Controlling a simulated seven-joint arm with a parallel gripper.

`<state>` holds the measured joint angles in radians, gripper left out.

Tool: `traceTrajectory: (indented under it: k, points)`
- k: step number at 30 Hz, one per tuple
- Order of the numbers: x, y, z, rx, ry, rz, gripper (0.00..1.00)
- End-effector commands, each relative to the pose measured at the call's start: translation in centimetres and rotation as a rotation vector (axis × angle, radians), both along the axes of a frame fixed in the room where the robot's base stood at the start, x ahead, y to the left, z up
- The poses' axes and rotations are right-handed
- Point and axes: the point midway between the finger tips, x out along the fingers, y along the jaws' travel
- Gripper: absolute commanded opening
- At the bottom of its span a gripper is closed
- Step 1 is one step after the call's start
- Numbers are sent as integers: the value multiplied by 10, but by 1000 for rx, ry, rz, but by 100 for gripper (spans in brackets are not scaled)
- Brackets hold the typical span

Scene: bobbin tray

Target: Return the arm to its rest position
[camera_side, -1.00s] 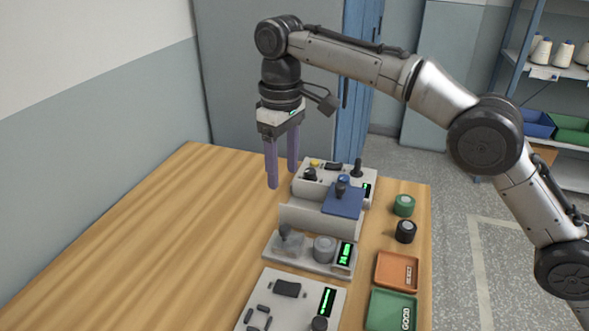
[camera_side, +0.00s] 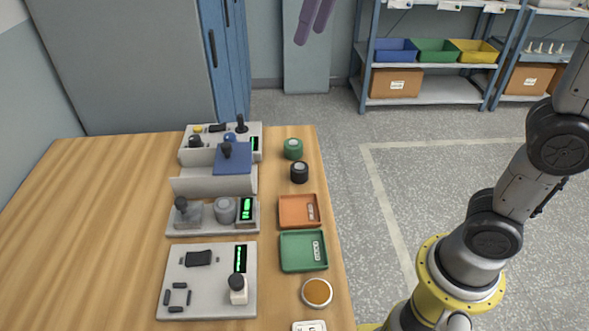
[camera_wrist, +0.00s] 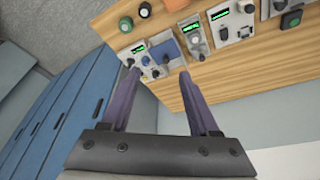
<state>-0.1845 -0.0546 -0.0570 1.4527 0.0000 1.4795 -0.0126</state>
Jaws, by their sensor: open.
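My gripper (camera_side: 310,36) shows at the top edge of the side view as two purple fingers, apart and empty, high above the floor beyond the table's far end. The rest of the hand is out of that view. In the wrist view the gripper (camera_wrist: 160,72) has its fingers spread with nothing between them. The table and its devices lie farther off, past the fingertips. In the side view my arm stands at the right and runs up out of the picture.
The wooden table (camera_side: 105,215) holds several grey devices, a green bobbin (camera_side: 293,149), a black bobbin (camera_side: 299,173), an empty orange tray (camera_side: 284,223) and an empty green tray (camera_side: 287,265). A blue cabinet (camera_side: 223,60) and shelves (camera_side: 435,88) stand behind. The table's left side is clear.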

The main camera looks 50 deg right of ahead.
Motion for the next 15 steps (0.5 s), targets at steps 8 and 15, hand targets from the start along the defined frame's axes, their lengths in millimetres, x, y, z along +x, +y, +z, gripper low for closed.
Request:
traceTrajectory:
  k: [8,15]
  points:
    - [-98,-46,-43,14,-94,-115,61]
    - [-162,-62,-122,17,-145,-186,61]
